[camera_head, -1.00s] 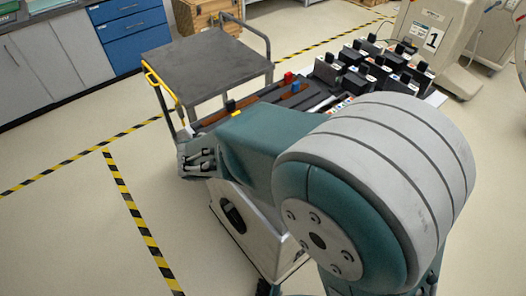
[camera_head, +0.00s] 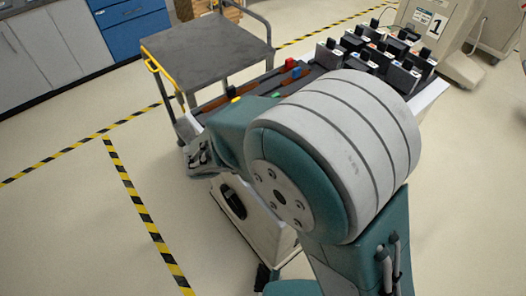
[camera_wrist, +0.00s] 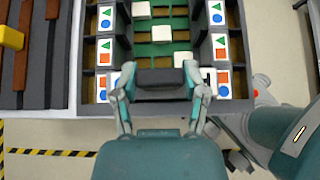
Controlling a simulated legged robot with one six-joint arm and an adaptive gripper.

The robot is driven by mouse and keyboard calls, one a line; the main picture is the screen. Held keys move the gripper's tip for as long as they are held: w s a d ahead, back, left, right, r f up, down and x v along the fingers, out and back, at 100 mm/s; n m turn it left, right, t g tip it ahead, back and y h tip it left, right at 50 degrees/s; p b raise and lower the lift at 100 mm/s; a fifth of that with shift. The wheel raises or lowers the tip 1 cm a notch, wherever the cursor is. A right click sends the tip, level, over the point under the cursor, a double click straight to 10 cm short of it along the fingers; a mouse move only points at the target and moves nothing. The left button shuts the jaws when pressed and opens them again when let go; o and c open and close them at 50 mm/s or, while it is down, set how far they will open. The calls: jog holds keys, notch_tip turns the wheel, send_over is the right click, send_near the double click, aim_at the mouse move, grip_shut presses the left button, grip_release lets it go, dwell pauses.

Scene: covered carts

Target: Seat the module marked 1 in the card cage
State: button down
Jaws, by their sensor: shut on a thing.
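In the wrist view my gripper (camera_wrist: 160,82) has its two fingers closed on the ends of a dark block (camera_wrist: 166,77). No number shows on this block, so I cannot tell whether it is module 1. Under and beyond it is a grey compartmented rack (camera_wrist: 89,70) with a green middle lane, white tiles in it, and cards showing triangles, circles and squares on both sides. Whether the block touches the rack is unclear. In the head view my arm hides the gripper and the near part of the rack. Several black-handled modules (camera_head: 355,45) stand beyond my arm.
Left of the rack are brown slots (camera_wrist: 24,55) with a yellow piece (camera_wrist: 10,36); red (camera_head: 290,63) and blue (camera_head: 296,73) pieces stand there too. A grey cart (camera_head: 205,45) is behind. A beige machine with a "1" sign (camera_head: 437,27) stands back right. Floor at left is clear.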

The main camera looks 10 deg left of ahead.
dwell(0.4)
jog(key=shift+c, duration=0.2)
grip_release()
jog(key=shift+f, duration=0.1)
jog(key=v, duration=1.2)
